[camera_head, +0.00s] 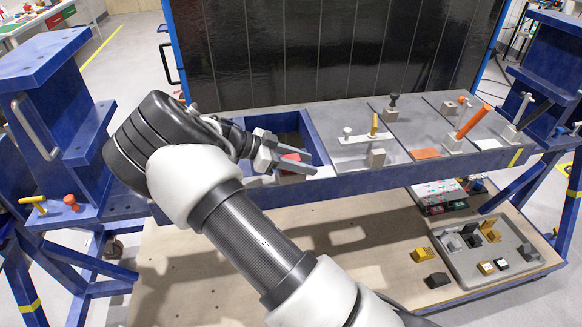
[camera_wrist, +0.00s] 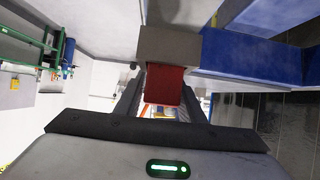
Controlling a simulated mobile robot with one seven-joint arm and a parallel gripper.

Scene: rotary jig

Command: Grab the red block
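The red block (camera_wrist: 164,85) shows in the wrist view, just below a grey-beige block (camera_wrist: 168,45) and seeming to meet its lower edge. In the head view a small part of the red block (camera_head: 291,157) shows between the fingers, at the front of the blue frame. My gripper (camera_head: 319,167) is open, with one finger on each side of the red block. In the wrist view the fingers lie close along both sides of it; I cannot tell whether they touch it.
The blue bench (camera_head: 375,181) carries grey plates to the right with an orange rod (camera_head: 474,121), a gold pin (camera_head: 374,124) and several small fixtures. A dark panel (camera_head: 340,45) stands behind. A grey tray (camera_head: 515,263) of parts lies on the lower wooden shelf (camera_head: 190,275).

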